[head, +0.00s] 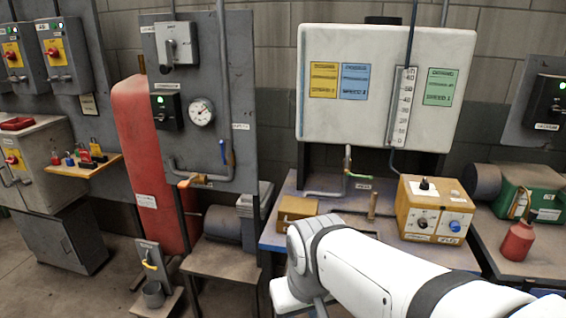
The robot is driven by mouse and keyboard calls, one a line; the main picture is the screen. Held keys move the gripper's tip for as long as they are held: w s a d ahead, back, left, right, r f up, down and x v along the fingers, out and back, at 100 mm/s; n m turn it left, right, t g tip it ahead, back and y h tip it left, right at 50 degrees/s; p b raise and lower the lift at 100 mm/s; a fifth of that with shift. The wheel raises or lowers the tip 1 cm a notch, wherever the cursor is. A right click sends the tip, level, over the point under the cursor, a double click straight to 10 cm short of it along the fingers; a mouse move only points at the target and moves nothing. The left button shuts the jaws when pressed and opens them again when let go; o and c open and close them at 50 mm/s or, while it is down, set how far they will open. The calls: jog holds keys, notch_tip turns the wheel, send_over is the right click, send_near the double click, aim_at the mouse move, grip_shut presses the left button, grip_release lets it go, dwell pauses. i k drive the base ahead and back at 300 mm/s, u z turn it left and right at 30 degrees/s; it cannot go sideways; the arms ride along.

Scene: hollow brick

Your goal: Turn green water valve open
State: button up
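The green water valve (358,175) is a small lever on a pipe under the white wall tank (385,80). The lever looks roughly sideways, pointing right from the pipe, above a small label. The pipe runs down toward the bench top. My white arm reaches in from the lower right and bends downward in front of the bench, below and left of the valve. My gripper cannot be made out; only arm links show. Nothing of mine touches the valve.
On the bench (340,226), an orange control box (436,210) stands right of the valve and a small wooden box (297,208) left. A grey panel (203,100) with a gauge and a red cylinder (152,165) stand further left. A red can (518,240) stands at right.

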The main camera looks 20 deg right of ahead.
aim_at(359, 176)
jog(key=z, duration=0.15)
jog(key=i, duration=1.25)
jog(key=z, duration=0.75)
jog(key=k, duration=0.7)
jog(key=z, duration=0.2)
jog(key=i, duration=0.75)
jog(key=u, duration=0.1)
